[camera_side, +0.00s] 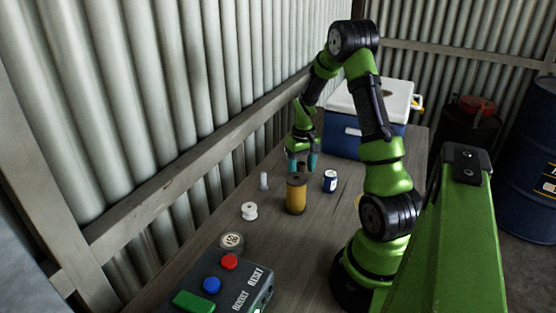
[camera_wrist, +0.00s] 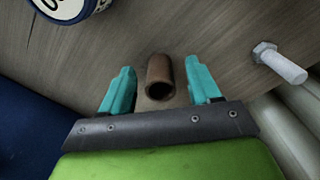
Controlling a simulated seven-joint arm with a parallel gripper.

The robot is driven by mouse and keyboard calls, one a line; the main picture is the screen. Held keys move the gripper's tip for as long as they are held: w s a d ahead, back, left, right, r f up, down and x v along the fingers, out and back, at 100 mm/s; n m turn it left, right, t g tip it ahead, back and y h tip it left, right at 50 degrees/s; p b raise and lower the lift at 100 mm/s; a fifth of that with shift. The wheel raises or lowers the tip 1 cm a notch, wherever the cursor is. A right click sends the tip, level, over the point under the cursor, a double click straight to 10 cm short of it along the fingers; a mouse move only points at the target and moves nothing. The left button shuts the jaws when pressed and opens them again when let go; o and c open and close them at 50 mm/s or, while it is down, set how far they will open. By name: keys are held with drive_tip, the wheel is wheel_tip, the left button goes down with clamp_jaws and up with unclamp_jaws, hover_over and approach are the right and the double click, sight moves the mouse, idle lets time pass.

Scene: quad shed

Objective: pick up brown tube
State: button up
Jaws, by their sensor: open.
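The brown tube (camera_wrist: 159,76) shows in the wrist view as a short hollow cylinder with one open end facing my gripper. It lies between the two teal fingers of my gripper (camera_wrist: 160,88), with a gap to each finger. My gripper is open and holds nothing. That can hides most of the space under the fingers, so the tube is hardly visible there.
A blue and white can (camera_side: 330,181) stands to the right. A cooler (camera_side: 343,133) stands behind. A button box (camera_side: 222,287) is at the front, and the corrugated wall borders the table.

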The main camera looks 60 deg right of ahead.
drive_tip(key=shift+f, duration=0.45)
drive_tip(key=shift+c, duration=0.3)
